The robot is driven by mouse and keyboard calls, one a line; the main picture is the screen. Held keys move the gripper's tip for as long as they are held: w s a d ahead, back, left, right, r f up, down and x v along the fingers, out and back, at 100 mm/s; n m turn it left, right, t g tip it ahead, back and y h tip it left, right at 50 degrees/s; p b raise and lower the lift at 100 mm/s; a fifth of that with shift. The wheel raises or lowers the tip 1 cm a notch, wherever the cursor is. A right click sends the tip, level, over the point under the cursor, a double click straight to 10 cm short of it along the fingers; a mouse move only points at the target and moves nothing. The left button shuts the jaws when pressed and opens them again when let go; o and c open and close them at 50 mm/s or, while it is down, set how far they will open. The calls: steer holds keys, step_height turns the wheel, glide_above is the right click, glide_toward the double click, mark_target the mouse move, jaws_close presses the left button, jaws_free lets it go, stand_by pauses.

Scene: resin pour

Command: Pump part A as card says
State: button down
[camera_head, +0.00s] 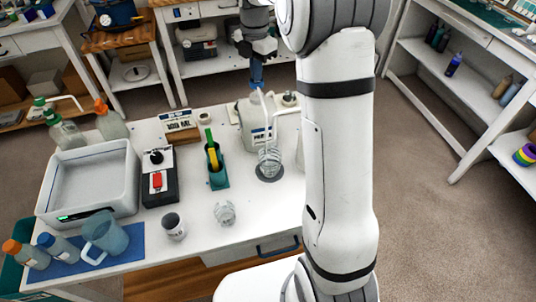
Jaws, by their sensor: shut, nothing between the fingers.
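A white jug (248,130) stands near the back of the white table, its label partly readable as "PAR". Its blue pump head (257,75) sticks up above it. My gripper (257,58) is shut and empty, right at the top of the blue pump head; I cannot tell whether it touches. A clear ribbed cup (270,160) stands on a dark round pad in front of the jug. A card (179,121) left of the jug seems to read "100 ML". A second white pump container (299,152) is mostly hidden behind my arm.
A grey basin (130,185), a black device with a red switch (158,182), a teal holder (218,178), a small cup (173,226) and a clear cup (225,212) stand on the table. A blue pitcher (105,238) and bottles stand front left. Shelves (455,90) are at right.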

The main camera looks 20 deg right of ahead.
steer(key=shift+f+b, duration=0.55)
steer(key=shift+f, duration=0.65)
steer(key=shift+r+p, duration=1.8)
steer(key=shift+r, duration=0.35)
steer(key=shift+f, duration=0.2)
steer(key=shift+f+b, duration=1.35)
steer(key=shift+f, duration=0.5)
steer(key=shift+r+p, duration=1.7)
steer(key=shift+r, duration=0.3)
steer(key=shift+f, duration=0.15)
